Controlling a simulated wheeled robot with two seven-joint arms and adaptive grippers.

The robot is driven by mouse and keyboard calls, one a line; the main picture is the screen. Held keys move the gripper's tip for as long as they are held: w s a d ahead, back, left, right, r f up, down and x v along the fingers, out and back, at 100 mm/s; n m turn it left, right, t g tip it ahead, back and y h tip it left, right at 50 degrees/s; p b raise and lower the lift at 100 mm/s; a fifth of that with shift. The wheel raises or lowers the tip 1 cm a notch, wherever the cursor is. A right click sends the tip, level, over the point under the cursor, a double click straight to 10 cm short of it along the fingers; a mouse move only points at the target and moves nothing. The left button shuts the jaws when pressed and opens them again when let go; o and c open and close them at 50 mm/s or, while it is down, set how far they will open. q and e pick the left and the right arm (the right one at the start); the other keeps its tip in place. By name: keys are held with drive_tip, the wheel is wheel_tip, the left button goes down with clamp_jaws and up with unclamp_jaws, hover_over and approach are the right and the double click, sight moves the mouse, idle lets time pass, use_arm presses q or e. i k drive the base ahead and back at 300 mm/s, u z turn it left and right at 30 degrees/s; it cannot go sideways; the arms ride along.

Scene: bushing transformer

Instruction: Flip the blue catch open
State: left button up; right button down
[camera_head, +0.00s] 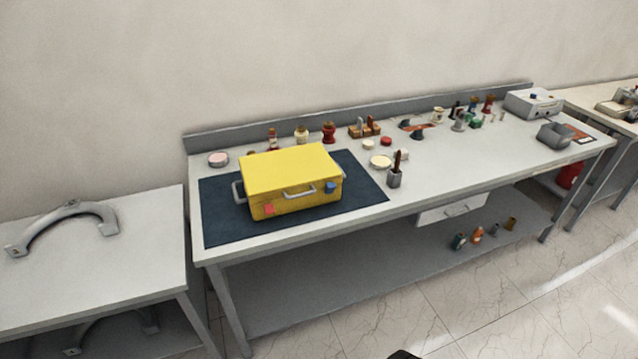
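A yellow case (292,171) sits on a dark blue mat (222,222) on the long workbench. Its lid is down. The blue catch (330,187) is on the right of the case's front face. A red catch (268,209) is on the left of the same face, and a grey handle (299,193) is between them. The blue catch is too small to tell its exact position. Neither of my grippers can be made out. A small dark shape shows at the bottom edge, and I cannot tell what it is.
Another grey handle (238,193) sticks out from the case's left side. A cup with tools (395,177) stands right of the mat. Jars and small parts line the back of the workbench (449,178). A side table (150,235) at left holds a grey curved part (62,222).

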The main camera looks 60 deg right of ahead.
sight(330, 186)
drive_tip(key=z, duration=0.6)
drive_tip(key=i, duration=0.95)
drive_tip(key=z, duration=0.75)
